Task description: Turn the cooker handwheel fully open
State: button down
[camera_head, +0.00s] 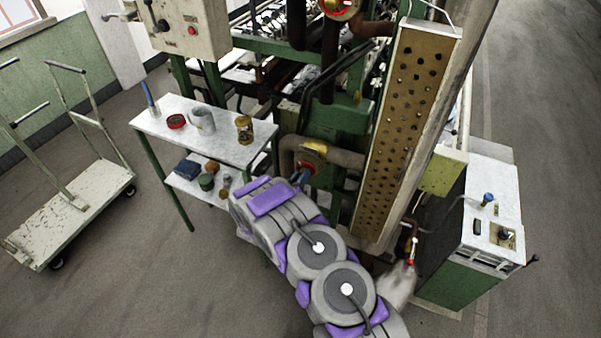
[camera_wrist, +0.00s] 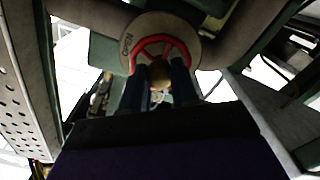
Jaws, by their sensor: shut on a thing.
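The cooker handwheel (camera_wrist: 161,42) is a red spoked wheel in front of a pale round plate (camera_wrist: 130,28) with lettering that seems to read OPEN. In the wrist view my gripper (camera_wrist: 160,78) has its two dark fingers at the lower part of the wheel, one on each side of a tan, rounded part. It is shut on the handwheel; the exact contact is hard to see in the shadow. In the head view the handwheel (camera_head: 311,158) shows red on a brown pipe, partly hidden by my gripper (camera_head: 300,176).
A small table (camera_head: 222,148) with cups and tins stands left of my arm. A tall perforated panel (camera_head: 395,130) rises close on the right. A green-and-white cabinet (camera_head: 490,225) stands further right. A flat trolley (camera_head: 75,215) is at the far left, with bare floor between.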

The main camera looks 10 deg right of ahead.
jog(key=n+p, duration=0.2)
jog(key=n, duration=0.9)
jog(key=n+p, duration=0.2)
jog(key=n, duration=0.9)
jog(key=shift+a+f, duration=0.15)
jog(key=c, duration=1)
grip_release()
